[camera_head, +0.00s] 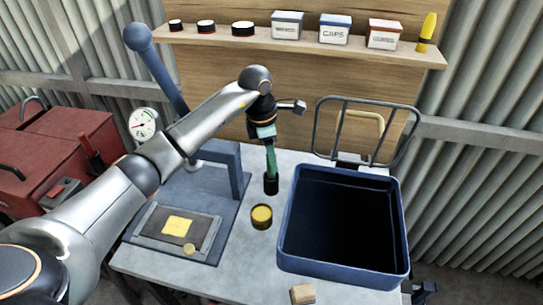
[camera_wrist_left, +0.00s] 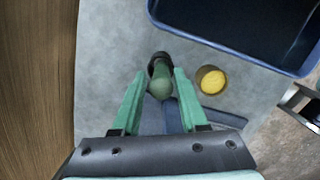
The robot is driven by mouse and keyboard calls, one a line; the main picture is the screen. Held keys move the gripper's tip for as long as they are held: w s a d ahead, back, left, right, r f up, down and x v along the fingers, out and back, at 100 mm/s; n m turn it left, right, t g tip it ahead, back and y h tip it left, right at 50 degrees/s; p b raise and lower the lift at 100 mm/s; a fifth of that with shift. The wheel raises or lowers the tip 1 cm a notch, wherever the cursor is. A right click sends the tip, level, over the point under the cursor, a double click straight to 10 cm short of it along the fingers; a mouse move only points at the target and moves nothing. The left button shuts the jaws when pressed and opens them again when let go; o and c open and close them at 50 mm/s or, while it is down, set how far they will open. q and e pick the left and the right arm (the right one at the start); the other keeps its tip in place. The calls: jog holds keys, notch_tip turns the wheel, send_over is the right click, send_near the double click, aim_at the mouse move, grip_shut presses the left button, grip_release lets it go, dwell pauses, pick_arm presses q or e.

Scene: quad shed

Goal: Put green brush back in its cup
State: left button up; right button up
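The green brush (camera_head: 270,157) stands upright with its lower end in a small black cup (camera_head: 271,185) on the table. In the left wrist view the brush's rounded handle end (camera_wrist_left: 160,88) points toward the camera, with the dark cup (camera_wrist_left: 157,60) around its far end. My left gripper (camera_head: 265,134) is above the brush, pointing down. In the left wrist view its green fingers (camera_wrist_left: 159,78) are apart, one on each side of the brush, with narrow gaps showing. I cannot make out my right gripper.
A yellow-topped round tin (camera_head: 261,216) stands close in front of the cup. A deep blue bin (camera_head: 342,268) fills the table's right side. A blue press frame (camera_head: 222,165) and a plate with a yellow pad (camera_head: 180,226) are at left. A small tan block (camera_head: 302,294) lies at the front edge.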

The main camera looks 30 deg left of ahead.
pick_arm(q)
jog(key=shift+o, duration=1.3)
jog(key=shift+r, duration=0.1)
notch_tip(320, 180, up, 12)
jog(key=s+a+b, duration=0.1)
jog(key=shift+a, duration=0.25)
jog(key=shift+s, duration=0.1)
